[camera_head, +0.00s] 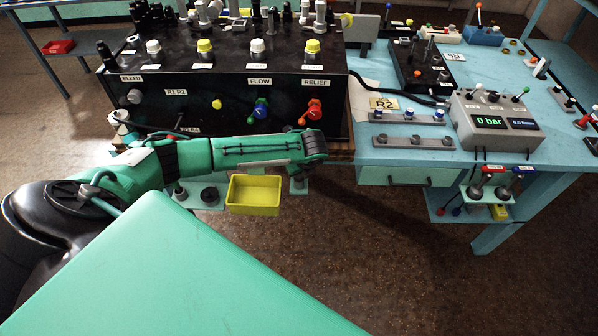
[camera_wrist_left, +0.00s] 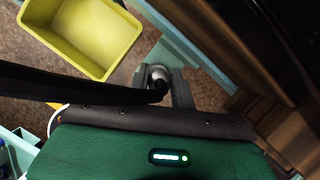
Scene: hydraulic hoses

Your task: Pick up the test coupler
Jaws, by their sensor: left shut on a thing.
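My left gripper (camera_head: 298,184) points down beside the yellow bin, in front of the black console. In the left wrist view its grey fingers (camera_wrist_left: 160,74) are shut on a small round silver metal piece (camera_wrist_left: 156,72), which looks like the test coupler. A thick black hose-like band runs from the left edge to the fingers and hides part of them. In the head view my own wrist hides the held piece. My right gripper is in neither view.
An open yellow bin (camera_head: 254,195) hangs at the bench front, close to the gripper; it also shows in the wrist view (camera_wrist_left: 84,32). The black console (camera_head: 230,105) with knobs stands behind. A gauge box reading 0 bar (camera_head: 495,122) stands right. The floor in front is clear.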

